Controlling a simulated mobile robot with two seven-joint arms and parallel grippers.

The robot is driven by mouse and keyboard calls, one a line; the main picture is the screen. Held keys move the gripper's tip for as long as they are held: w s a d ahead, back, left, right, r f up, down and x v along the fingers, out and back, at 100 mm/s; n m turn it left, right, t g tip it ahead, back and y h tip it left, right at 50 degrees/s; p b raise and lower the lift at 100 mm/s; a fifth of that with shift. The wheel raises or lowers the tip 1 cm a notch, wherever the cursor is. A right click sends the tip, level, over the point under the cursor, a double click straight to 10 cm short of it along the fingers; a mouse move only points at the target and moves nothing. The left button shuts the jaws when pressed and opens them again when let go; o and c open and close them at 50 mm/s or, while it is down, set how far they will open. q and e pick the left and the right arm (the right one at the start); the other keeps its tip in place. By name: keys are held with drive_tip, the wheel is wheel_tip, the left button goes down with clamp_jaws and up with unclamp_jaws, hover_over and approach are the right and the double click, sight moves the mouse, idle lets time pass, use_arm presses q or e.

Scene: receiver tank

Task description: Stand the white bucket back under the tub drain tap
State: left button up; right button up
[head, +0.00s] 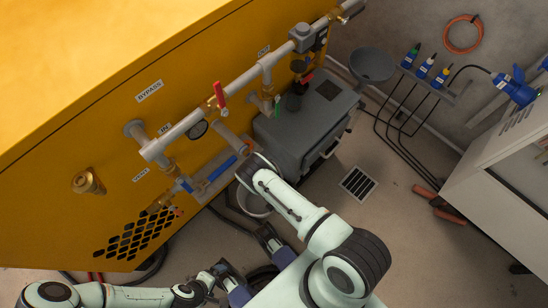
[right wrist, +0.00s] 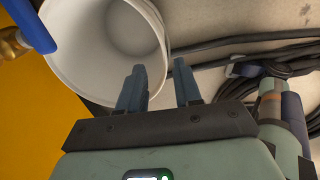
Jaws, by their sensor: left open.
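The white bucket (head: 252,207) is beside the yellow machine in the head view, partly hidden behind my right arm. In the right wrist view its open mouth and pale inside (right wrist: 112,35) show at upper left; I cannot tell whether it is upright. My right gripper (right wrist: 160,82) has its fingers apart, close to the bucket rim, with no clear contact. My left gripper (head: 222,270) is open near the bottom of the head view, below and left of the bucket. I cannot clearly make out the tub drain tap; the grey tub (head: 300,130) stands above right of the bucket.
The yellow machine (head: 90,120) carries a pipe with a red-handled valve (head: 219,95). Dark hoses (right wrist: 250,40) lie on the floor near the bucket. A floor grate (head: 358,183) and a white cabinet (head: 505,200) are to the right. Open floor (head: 400,240) lies between.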

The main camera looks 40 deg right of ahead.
use_arm(q)
drive_tip(key=shift+s+d+r+p, duration=0.25)
drive_tip(key=shift+s+r+p, duration=0.05)
drive_tip(key=shift+s+r, duration=0.3)
use_arm(e)
drive_tip(key=shift+s+r, duration=0.2)
drive_tip(key=shift+r, duration=1.45)
drive_tip(key=shift+r, duration=0.1)
